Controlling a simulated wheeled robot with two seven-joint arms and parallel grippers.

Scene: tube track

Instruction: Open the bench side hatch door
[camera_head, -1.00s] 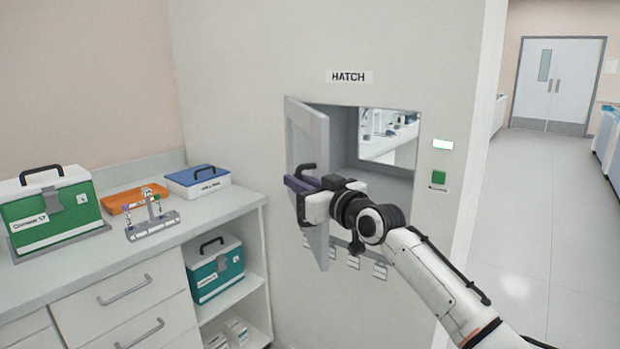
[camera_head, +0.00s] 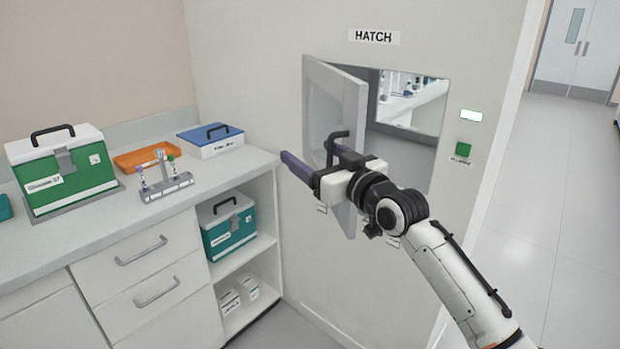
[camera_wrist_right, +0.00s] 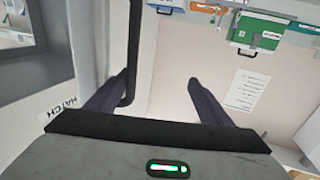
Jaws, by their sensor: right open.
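The hatch door (camera_head: 346,105) is a pale panel in the wall under the HATCH sign. It stands partly open, swung out from its left side. Its black handle (camera_head: 338,143) sits on the outer face near the free edge. My right gripper (camera_head: 318,160) is open at the handle, with purple-grey fingers. In the right wrist view the black handle bar (camera_wrist_right: 134,45) runs beside the left finger, on the inner side of the open jaws (camera_wrist_right: 157,88); I cannot tell whether they touch. The gripper covers part of the door's lower half. My left gripper is not in view.
A counter (camera_head: 105,225) with drawers stands left of the hatch, holding a green case (camera_head: 70,180), an orange tray (camera_head: 145,156), a tube rack (camera_head: 165,185) and a blue-lidded box (camera_head: 212,145). A green button (camera_head: 464,149) is right of the opening. Clear floor (camera_head: 545,220) lies right.

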